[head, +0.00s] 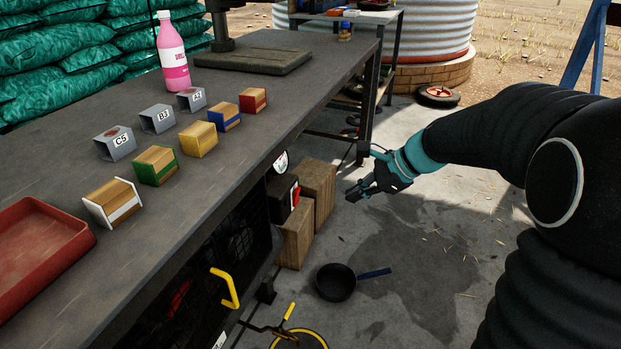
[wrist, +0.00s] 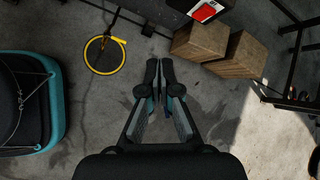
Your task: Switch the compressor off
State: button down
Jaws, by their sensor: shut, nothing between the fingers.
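The compressor stands under the bench's right end. Its black box (head: 281,196) carries a red switch (head: 296,196), with a round white gauge (head: 281,162) above. The switch's position is too small to tell. In the wrist view a red and white patch (wrist: 206,11) shows on the dark box at the top, right of the fingertips. My gripper (head: 353,194) hangs over the floor, right of the switch and apart from it. In the wrist view my gripper (wrist: 158,62) is shut and empty, fingertips pointing toward the top. The bench hides much of the compressor.
Wooden blocks (head: 318,188) stand beside the switch box. A black pan (head: 335,282) and a yellow ring (wrist: 104,55) lie on the floor. A yellow handle (head: 226,287) sticks out below the bench (head: 215,185).

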jog(key=w+f+m+y, duration=0.2)
jog(key=w+f+m, duration=0.3)
jog(key=w, duration=0.3)
jog(key=shift+w+t+b, duration=0.3)
jog(key=shift+t+b, duration=0.1)
jog(key=shift+f, duration=0.15)
jog(key=b, duration=0.2)
send_near(298, 196)
jog(key=x, duration=0.3)
jog(key=f+x, duration=0.1)
jog(key=x, duration=0.1)
jog(key=shift+d+f, duration=0.15)
jog(key=shift+f, duration=0.05)
jog(key=shift+w+a+r, duration=0.1)
jog(key=shift+w+a, duration=0.2)
jog(key=shift+a, duration=0.25)
